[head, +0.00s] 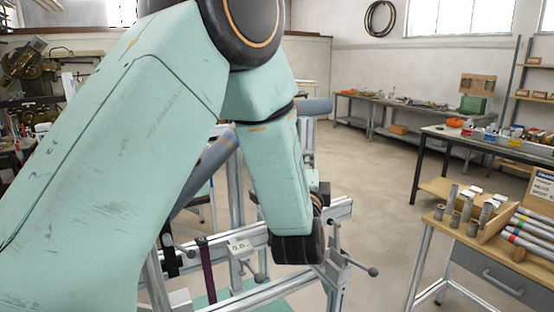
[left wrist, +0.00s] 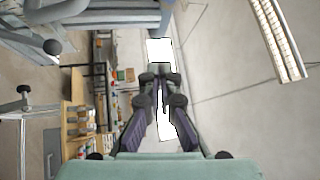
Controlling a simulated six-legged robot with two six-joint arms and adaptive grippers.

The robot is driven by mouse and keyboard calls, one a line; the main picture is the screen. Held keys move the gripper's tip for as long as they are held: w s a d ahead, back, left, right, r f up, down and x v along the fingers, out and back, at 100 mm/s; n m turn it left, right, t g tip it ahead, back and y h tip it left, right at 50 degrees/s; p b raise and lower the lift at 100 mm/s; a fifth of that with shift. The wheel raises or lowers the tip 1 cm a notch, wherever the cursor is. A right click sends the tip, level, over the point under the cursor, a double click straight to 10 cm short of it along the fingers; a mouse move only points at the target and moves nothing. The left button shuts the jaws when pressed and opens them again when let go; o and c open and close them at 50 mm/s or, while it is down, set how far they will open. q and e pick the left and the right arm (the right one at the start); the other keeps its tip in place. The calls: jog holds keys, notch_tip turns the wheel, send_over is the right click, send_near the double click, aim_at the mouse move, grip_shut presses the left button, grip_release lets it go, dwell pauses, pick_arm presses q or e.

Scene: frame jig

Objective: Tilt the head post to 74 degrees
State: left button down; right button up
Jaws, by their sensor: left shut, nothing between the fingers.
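The frame jig's metal rail (head: 262,296) runs low across the middle of the head view. Upright metal posts rise behind my left arm, and I cannot tell which is the head post. A blue-grey tube (head: 207,168) slants up behind the arm. A small pale box with dark marks (head: 240,247) sits on the jig, too small to read. My left gripper shows in the left wrist view (left wrist: 161,80), its fingers shut and empty. In the head view its fingers are not clear beyond the dark wrist end, close to the jig. My right gripper is not in view.
Ball-ended clamp handles (head: 372,271) stick out from the jig. At right a wooden bench (head: 470,232) holds tubes and metal cylinders. More benches (head: 375,110) stand by the back wall. The floor between (head: 370,180) is clear.

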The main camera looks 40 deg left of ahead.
pick_arm(q)
jog(key=shift+w+a+f+n+g+y+p, duration=0.25)
jog(key=shift+w+a+n+g+y+p, duration=0.35)
jog(key=shift+a, duration=1.35)
jog(key=shift+w+a+f+n+g+y+p, duration=0.25)
jog(key=shift+w+a+n+g, duration=0.4)
jog(key=shift+a, duration=1.3)
jog(key=shift+w+a+f+n+g+y+p, duration=0.45)
jog(key=shift+a+n, duration=0.4)
jog(key=shift+a, duration=1.1)
jog(key=shift+d+r, duration=0.15)
jog(key=shift+r, duration=0.05)
